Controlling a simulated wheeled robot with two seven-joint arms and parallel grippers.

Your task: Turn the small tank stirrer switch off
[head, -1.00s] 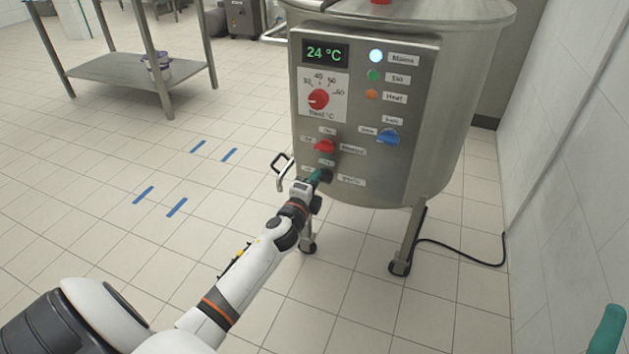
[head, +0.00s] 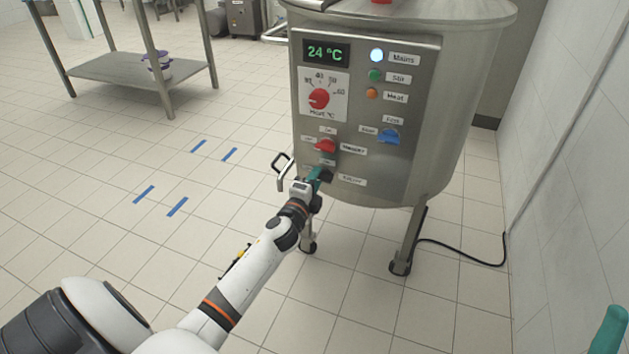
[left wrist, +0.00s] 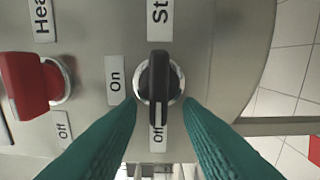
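The small tank (head: 435,110) has a control panel (head: 375,215) facing me. The stirrer switch is a black knob (left wrist: 160,88) low on it, best seen in the left wrist view. Its handle lies in line with the "Off" label (left wrist: 157,134), its lower end towards that label. The "On" label (left wrist: 115,79) is to its left there. My left gripper (head: 320,174) is at the switch. Its two teal fingers (left wrist: 161,108) are apart, one on each side of the knob, with small gaps showing. At the right edge a teal finger of my right gripper (head: 608,332) shows; the rest is out of frame.
A red heat switch (head: 325,146) is just above the stirrer switch, and a blue switch (head: 389,136) is to its upper right.

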